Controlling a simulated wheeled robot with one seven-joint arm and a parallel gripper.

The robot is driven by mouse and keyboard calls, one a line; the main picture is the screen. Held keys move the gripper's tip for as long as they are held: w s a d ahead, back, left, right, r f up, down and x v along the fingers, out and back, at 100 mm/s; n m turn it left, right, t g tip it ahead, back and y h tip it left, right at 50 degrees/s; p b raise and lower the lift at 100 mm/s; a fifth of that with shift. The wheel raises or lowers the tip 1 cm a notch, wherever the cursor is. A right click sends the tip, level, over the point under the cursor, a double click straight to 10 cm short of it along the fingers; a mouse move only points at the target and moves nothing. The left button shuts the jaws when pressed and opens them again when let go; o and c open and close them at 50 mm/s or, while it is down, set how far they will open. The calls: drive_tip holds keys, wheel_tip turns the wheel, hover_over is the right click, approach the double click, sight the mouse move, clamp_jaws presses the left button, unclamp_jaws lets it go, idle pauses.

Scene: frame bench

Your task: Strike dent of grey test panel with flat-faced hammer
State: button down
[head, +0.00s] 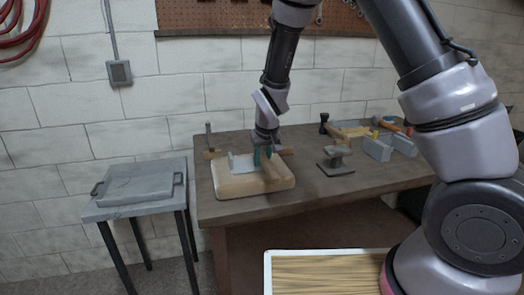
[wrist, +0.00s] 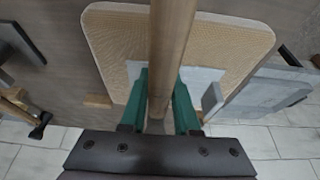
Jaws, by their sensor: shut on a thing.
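My gripper (head: 263,156) is shut on a wooden handle (head: 271,175), above a thick pale board with rounded corners (head: 235,187) on the bench. In the wrist view my green fingers (wrist: 160,105) stand either side of the handle (wrist: 172,40), which runs up the picture across the board (wrist: 115,45). I cannot make out the tool's head in either view; it seems hidden by my gripper. A light grey sheet (head: 242,163), likely the test panel, lies on the board and also shows in the wrist view (wrist: 203,78). Its dent cannot be made out.
A small table at the left holds a grey slab with handles (head: 140,187). On the bench to the right stand a small dark anvil-like block (head: 336,160), a dark-headed hammer (head: 324,123) and grey bins (head: 377,149). Bare bench top (head: 310,187) lies right of the board.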

drive_tip(key=shift+w+f, duration=0.1)
drive_tip(key=shift+f, duration=0.3)
wheel_tip(320, 180, up, 8)
drive_tip(key=shift+f, duration=0.15)
